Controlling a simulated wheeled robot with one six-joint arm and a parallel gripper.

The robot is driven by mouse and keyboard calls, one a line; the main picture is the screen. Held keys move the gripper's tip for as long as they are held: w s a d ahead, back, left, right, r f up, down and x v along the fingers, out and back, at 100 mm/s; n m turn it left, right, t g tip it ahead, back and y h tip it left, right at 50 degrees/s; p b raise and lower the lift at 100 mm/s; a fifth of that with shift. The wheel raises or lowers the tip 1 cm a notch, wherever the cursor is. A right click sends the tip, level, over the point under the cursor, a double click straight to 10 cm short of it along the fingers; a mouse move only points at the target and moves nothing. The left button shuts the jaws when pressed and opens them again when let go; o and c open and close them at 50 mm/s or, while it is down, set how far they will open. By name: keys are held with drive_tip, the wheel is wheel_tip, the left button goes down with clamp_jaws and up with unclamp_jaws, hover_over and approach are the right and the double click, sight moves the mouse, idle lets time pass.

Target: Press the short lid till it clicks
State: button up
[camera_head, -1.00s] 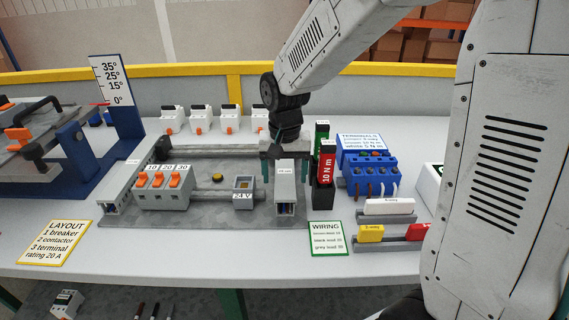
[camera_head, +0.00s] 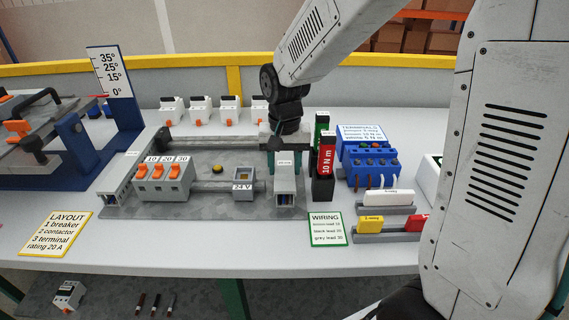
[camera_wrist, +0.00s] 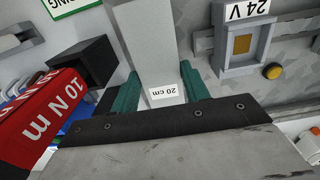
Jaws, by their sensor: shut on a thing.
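The short lid (camera_head: 285,172), pale grey with a "20 cm" label, lies along the top of the short duct (camera_head: 284,200) at the right of the grey board. In the wrist view the lid (camera_wrist: 146,50) runs away between the teal fingers. My gripper (camera_head: 285,157) points down at the lid's far part, one finger at each side. In the wrist view my gripper (camera_wrist: 168,88) is shut on the lid beside its label. Whether the lid is fully seated cannot be told.
A black holder (camera_head: 323,188) with red and green torque tools stands close right of the lid. A 24 V box (camera_head: 243,192) and orange-switched breakers (camera_head: 163,185) sit to the left. The blue terminal stand (camera_head: 372,172) is further right.

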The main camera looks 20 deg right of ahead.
drive_tip(key=shift+f, duration=0.2)
drive_tip(key=o, duration=1.2)
drive_tip(key=shift+c, duration=0.2)
drive_tip(key=shift+r, duration=0.15)
